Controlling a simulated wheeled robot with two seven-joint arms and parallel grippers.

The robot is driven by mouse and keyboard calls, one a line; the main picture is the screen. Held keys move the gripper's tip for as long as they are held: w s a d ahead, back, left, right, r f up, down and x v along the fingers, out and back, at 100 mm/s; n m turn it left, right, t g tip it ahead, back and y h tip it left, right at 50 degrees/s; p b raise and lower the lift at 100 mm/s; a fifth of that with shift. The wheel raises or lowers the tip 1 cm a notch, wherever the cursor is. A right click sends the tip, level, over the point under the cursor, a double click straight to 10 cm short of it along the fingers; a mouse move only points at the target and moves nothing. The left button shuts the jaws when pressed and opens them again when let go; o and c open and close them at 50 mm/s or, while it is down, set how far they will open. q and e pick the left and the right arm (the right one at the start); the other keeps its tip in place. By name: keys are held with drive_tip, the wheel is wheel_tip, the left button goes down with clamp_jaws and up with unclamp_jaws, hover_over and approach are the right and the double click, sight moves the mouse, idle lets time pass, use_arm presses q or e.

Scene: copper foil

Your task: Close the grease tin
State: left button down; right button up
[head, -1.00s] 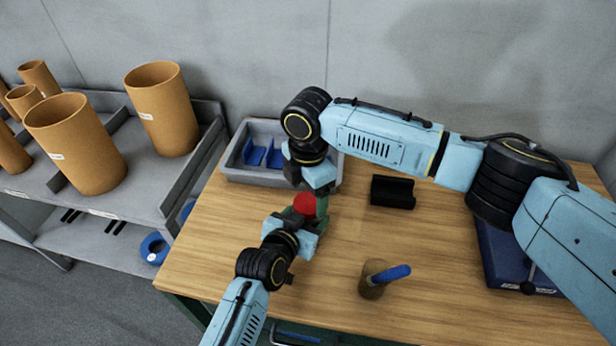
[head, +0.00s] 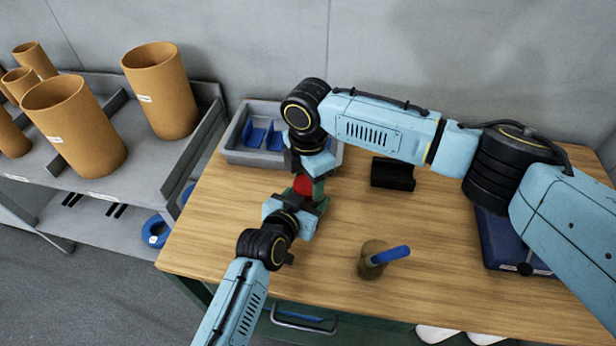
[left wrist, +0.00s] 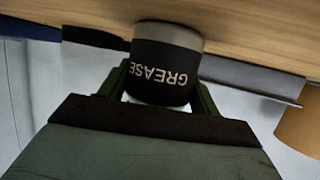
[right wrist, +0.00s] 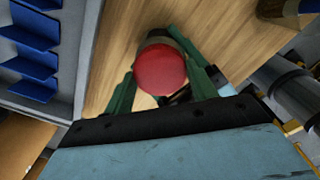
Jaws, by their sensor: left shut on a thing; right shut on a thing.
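The grease tin (left wrist: 165,68) has a black label reading GREASE, upside down in the left wrist view, and a light grey end near the table. My left gripper (head: 311,200) is shut on the tin's sides. The red lid (right wrist: 160,69) shows round in the right wrist view, between the fingers of my right gripper (head: 306,174), which is shut on it. In the head view the red lid (head: 302,185) sits between the two grippers, right above the left fingers. The seam between lid and tin is hidden, so I cannot tell whether the lid is seated.
A grey tray (head: 236,154) with blue dividers stands behind the grippers. A black block (head: 392,174) and a brown pot with a blue handle (head: 373,262) stand to the right. The wooden table (head: 435,235) is clear between them. Orange cylinders (head: 75,128) stand on the left shelf.

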drive_tip(key=m, duration=0.3)
drive_tip(key=o, duration=1.1)
drive_tip(key=shift+r, duration=0.1)
drive_tip(key=shift+r, duration=2.15)
